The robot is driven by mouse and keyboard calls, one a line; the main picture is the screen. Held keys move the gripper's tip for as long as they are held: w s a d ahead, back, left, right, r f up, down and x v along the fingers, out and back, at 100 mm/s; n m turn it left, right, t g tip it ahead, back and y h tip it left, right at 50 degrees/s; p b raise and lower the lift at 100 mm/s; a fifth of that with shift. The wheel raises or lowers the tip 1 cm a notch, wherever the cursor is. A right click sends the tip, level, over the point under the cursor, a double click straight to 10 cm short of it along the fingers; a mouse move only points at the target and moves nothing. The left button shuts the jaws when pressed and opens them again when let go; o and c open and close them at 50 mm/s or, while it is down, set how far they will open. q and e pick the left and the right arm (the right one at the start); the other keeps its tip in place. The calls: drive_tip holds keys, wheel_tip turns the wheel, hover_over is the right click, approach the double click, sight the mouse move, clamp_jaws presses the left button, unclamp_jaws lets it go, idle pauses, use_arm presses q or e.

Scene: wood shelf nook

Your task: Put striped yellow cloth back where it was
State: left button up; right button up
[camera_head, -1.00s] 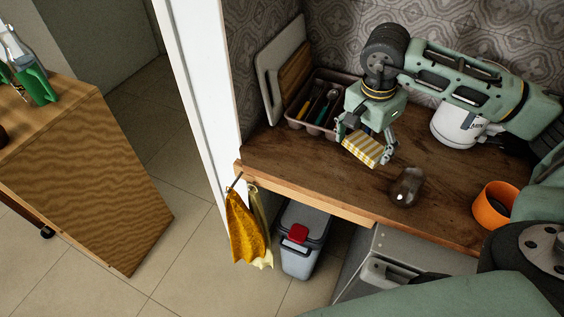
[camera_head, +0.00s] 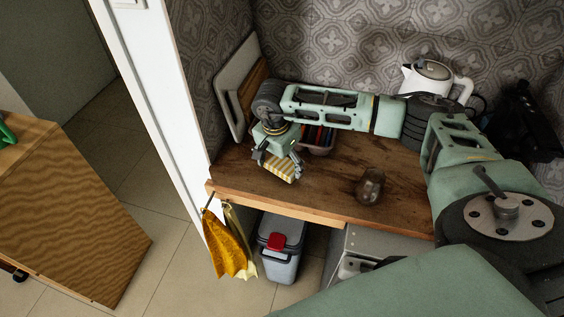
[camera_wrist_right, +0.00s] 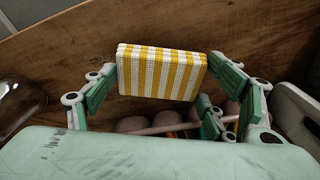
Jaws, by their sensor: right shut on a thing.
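The striped yellow cloth (camera_head: 277,172) is a flat, folded pad with yellow and white stripes. My right gripper (camera_head: 280,164) is shut on it, near the left end of the wooden counter (camera_head: 325,196). In the right wrist view the cloth (camera_wrist_right: 160,73) sits between the fingertips of the gripper (camera_wrist_right: 165,80), with wood behind it. I cannot tell whether the cloth touches the counter. My left gripper is not in view.
A cutlery tray (camera_head: 318,149) and upright cutting boards (camera_head: 237,95) stand behind the gripper. A brown glass (camera_head: 370,186) stands to its right, a white kettle (camera_head: 432,80) at the back.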

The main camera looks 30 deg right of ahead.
drive_tip(key=shift+f, duration=0.8)
drive_tip(key=shift+f, duration=0.25)
drive_tip(key=o, duration=1.1)
drive_tip(key=shift+r, duration=0.1)
